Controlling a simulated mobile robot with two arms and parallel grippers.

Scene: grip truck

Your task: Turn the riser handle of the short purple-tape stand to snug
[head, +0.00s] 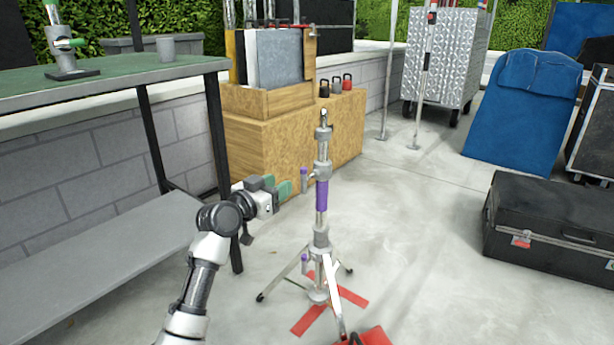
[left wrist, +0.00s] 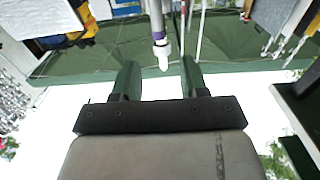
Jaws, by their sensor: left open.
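The short stand (head: 321,165) stands upright on its spread legs, with purple tape (head: 321,195) around its riser. The riser handle (head: 304,178), a small grey T-handle with purple on it, sticks out on the left of the upper collar. A similar handle (head: 304,262) sits at the lower collar. My left gripper (head: 284,188), with green fingers, is open just left of the riser handle and seems apart from it. In the left wrist view, a grey rod with a purple band and pale tip (left wrist: 162,58) shows between the open fingers (left wrist: 158,75). My right gripper is out of view.
A green-topped table (head: 110,85) with a lower shelf stands at the left. A wooden crate cart (head: 270,125) is behind the stand. Red tape (head: 308,322) marks the floor under its legs, and a red item (head: 372,338) lies in front. A black case (head: 545,225) is at the right; floor between is clear.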

